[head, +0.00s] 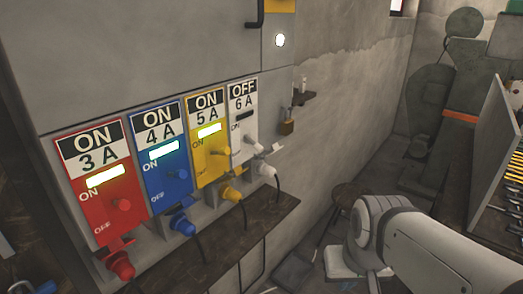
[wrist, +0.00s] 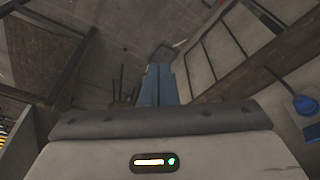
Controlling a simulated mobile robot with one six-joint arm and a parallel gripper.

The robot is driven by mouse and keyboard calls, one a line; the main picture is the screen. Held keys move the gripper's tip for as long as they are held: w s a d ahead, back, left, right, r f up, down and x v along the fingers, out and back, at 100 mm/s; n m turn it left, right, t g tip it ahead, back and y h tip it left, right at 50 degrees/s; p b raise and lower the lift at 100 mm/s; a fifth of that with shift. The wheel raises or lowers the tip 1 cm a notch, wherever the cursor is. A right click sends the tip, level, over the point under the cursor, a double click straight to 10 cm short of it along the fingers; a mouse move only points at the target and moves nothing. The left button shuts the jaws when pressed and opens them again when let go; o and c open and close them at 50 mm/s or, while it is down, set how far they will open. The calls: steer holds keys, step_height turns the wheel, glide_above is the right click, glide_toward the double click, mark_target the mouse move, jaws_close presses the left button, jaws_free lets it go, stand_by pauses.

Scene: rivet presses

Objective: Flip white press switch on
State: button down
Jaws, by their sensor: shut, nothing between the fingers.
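The white press switch panel (head: 236,141) is the rightmost of the row on the wall box in the head view. Its sign (head: 243,95) reads OFF, 6 A, and its small display is dark. A white knob (head: 254,143) sticks out of the panel. A white plug (head: 264,169) with a dark cable is below it. My gripper (wrist: 167,72) shows in the wrist view with its blue-grey fingers together and nothing between them. It is out of the head view, where my arm is at the lower right, apart from the white panel.
Red (head: 106,193), blue (head: 165,153) and yellow (head: 208,140) panels read ON with lit displays. A dark shelf (head: 225,235) with cables is below. A stool (head: 352,192) stands on the floor between the shelf and my arm. Machinery and a tool rack are at the right.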

steer(key=w+a+f+n+t+y+b, duration=0.1)
steer(key=w+a+n+t+b, duration=0.15)
steer(key=w, duration=0.25)
steer(key=w+a+f+n+t+b, duration=0.1)
steer(key=w+a+f+n+t, duration=0.15)
steer(key=w+a, duration=0.2)
steer(key=n+t+b, duration=1)
steer(key=n+t, duration=0.4)
steer(key=t, duration=0.5)
glide_toward(254, 145)
steer(key=shift+h, duration=0.3)
steer(key=v, duration=0.5)
steer(key=shift+w+a, duration=0.1)
steer(key=shift+w, duration=0.05)
steer(key=p+x, duration=0.1)
steer(key=x, duration=0.9)
steer(key=shift+f, duration=0.2)
